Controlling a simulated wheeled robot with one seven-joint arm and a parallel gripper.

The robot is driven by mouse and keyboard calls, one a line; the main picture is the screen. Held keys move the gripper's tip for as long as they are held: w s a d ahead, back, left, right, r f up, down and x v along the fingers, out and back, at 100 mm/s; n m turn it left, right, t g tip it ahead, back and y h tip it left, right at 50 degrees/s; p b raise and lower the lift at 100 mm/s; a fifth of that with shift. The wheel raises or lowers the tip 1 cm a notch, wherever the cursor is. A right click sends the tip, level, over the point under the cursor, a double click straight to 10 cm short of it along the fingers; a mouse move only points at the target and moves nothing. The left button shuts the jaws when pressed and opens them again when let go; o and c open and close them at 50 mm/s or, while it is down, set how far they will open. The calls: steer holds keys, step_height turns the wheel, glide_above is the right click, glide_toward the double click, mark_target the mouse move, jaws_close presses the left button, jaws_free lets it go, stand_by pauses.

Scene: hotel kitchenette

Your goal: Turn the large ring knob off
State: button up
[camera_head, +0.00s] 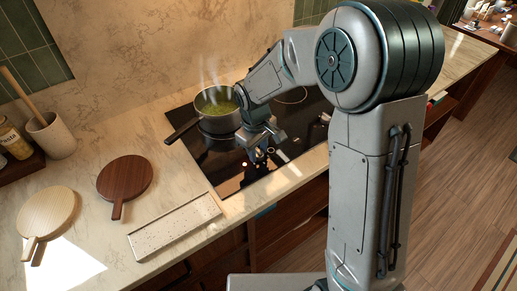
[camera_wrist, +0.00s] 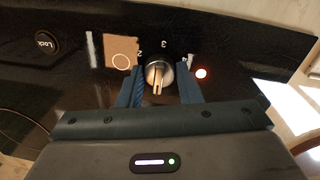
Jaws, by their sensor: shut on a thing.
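The black cooktop (camera_head: 216,168) is set into the marble counter. A metal knob (camera_wrist: 159,76) near its front edge shows in the wrist view, with printed marks beside it, among them a 3 and what looks like a 2. My gripper (camera_wrist: 160,88) has one finger on each side of this knob and is shut on it. In the head view my gripper (camera_head: 262,152) reaches down to the front of the cooktop and hides most of the knob.
A steaming pot (camera_head: 217,122) of green liquid stands on the back left burner, its dark handle pointing left. Two round boards, dark (camera_head: 125,178) and pale (camera_head: 47,212), and a speckled tray (camera_head: 175,226) lie on the counter. A utensil crock (camera_head: 51,136) stands behind.

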steer(key=shift+w, duration=0.1)
steer(key=o, duration=0.7)
steer(key=shift+d, duration=0.1)
steer(key=shift+r, duration=0.1)
step_height(320, 180, up, 14)
steer(key=shift+s+a+f+b, duration=0.2)
steer(key=shift+s+a+b, duration=0.15)
steer(key=shift+s+b, duration=0.05)
steer(key=s+d+f+m+t, duration=0.1)
steer(key=s+d+m+t, duration=0.1)
steer(key=s+d+m, duration=0.7)
steer(key=s+d, duration=0.6)
steer(key=s, duration=0.3)
steer(key=shift+s+f+y, duration=0.3)
steer(key=shift+f, duration=0.05)
